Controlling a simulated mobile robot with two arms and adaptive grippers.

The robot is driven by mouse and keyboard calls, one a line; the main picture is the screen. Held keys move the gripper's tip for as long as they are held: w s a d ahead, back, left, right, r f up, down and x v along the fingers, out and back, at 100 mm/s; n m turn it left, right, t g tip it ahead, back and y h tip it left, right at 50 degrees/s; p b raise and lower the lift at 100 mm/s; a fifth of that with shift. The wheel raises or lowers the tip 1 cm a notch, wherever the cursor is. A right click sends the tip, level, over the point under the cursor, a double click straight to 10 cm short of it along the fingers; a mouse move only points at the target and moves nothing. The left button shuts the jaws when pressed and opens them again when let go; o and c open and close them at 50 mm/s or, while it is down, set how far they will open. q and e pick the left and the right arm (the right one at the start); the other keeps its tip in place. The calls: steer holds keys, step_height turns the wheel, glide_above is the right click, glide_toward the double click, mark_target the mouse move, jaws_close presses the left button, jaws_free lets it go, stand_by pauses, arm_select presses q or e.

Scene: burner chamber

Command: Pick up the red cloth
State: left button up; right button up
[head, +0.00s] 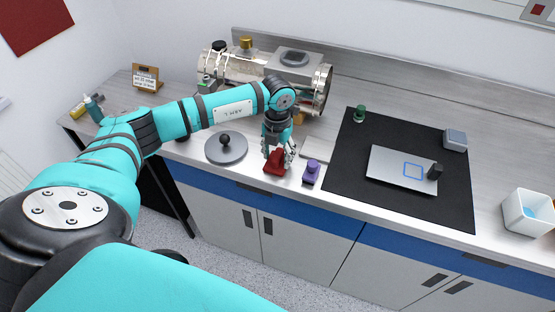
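The red cloth (274,166) lies bunched up near the front edge of the grey worktop (400,215), left of a small purple object. My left gripper (279,154) points down right over the cloth, with its fingertips at the upper part of the cloth. The fingers partly cover the cloth. I cannot tell whether they are closed on it or only around it. My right gripper is not in view.
A purple stamp-like object (311,173) stands close right of the cloth. A round grey disc with a black knob (226,149) is to the left. A metal chamber (305,75) stands behind. A black mat (345,185) with a silver plate (400,168) lies right.

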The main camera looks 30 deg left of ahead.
mark_target(278, 156)
arm_select(q)
jaws_close()
steer(key=shift+r, duration=0.2)
steer(key=shift+r+b, duration=0.6)
steer(key=shift+s+d+r+b, duration=0.15)
steer(key=shift+r+b, duration=0.15)
steer(key=shift+r, duration=0.15)
steer(key=shift+s+d+r+b, duration=0.15)
steer(key=shift+r+b, duration=0.1)
steer(key=shift+r, duration=0.2)
steer(key=s+d+r+b, duration=0.1)
steer(key=s+d+b, duration=0.3)
steer(key=s+d, duration=0.5)
steer(key=s, duration=0.3)
steer(key=shift+s+r, duration=0.15)
steer(key=shift+r, duration=0.2)
